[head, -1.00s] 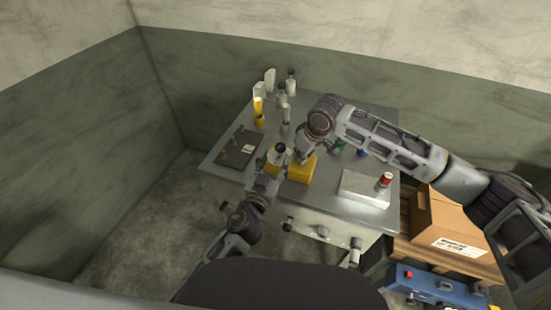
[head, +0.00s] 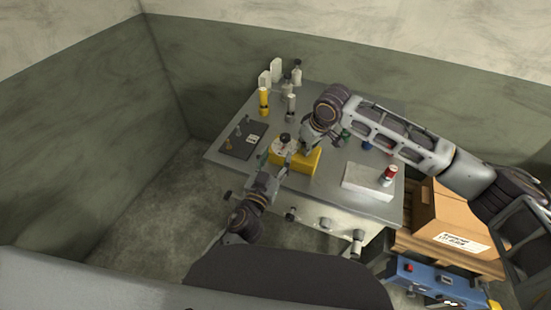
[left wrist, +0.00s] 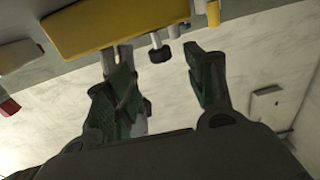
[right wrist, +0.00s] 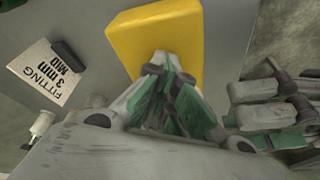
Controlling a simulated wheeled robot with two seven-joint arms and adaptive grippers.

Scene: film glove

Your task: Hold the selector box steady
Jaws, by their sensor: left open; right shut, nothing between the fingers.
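The yellow selector box (head: 307,164) stands on the grey table, with a round pale dial and dark knob (head: 284,143) at its left part. It also shows in the left wrist view (left wrist: 100,22) and the right wrist view (right wrist: 160,38). My left gripper (head: 279,173) is open and empty at the box's near side; its green-padded fingers (left wrist: 165,85) are apart below the box edge, with a gap. My right gripper (head: 304,150) is shut and empty over the box; its fingertips (right wrist: 163,70) overlap the yellow face, and I cannot tell whether they touch it.
A dark panel (head: 237,147) with small pegs lies left of the box. Yellow (head: 263,102) and grey (head: 290,106) cylinders stand behind. A lettered fitting card (right wrist: 42,72) lies near the box.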

